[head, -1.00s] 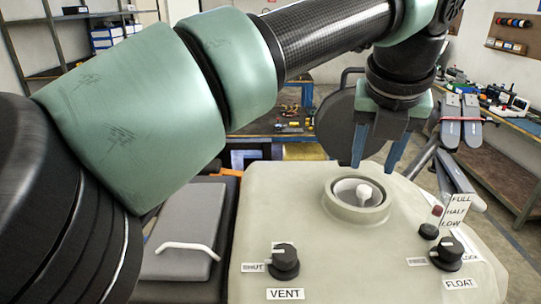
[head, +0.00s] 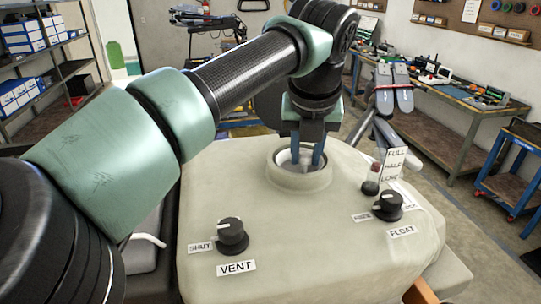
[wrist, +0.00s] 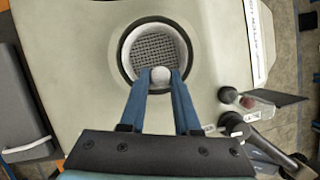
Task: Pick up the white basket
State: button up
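The white basket (wrist: 150,47) sits down in the round filler opening of the pale tank (head: 215,165). In the wrist view its grey mesh floor, white rim and white round knob (wrist: 160,75) show. In the head view the basket is mostly hidden by the collar (head: 300,178) and my fingers. My gripper (head: 306,158) points down into the opening. In the wrist view its two blue fingers (wrist: 160,80) stand one on each side of the knob, apart, with the knob between their tips. The gripper looks open; firm contact with the knob does not show.
A VENT knob (head: 232,236) and a FLOAT knob (head: 387,206) stand on the tank top. A level card (head: 395,165) and a small red-topped part (head: 372,180) are right of the opening. Shelves (head: 50,80) stand at left, a workbench (head: 450,100) at right.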

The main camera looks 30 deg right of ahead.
grip_shut()
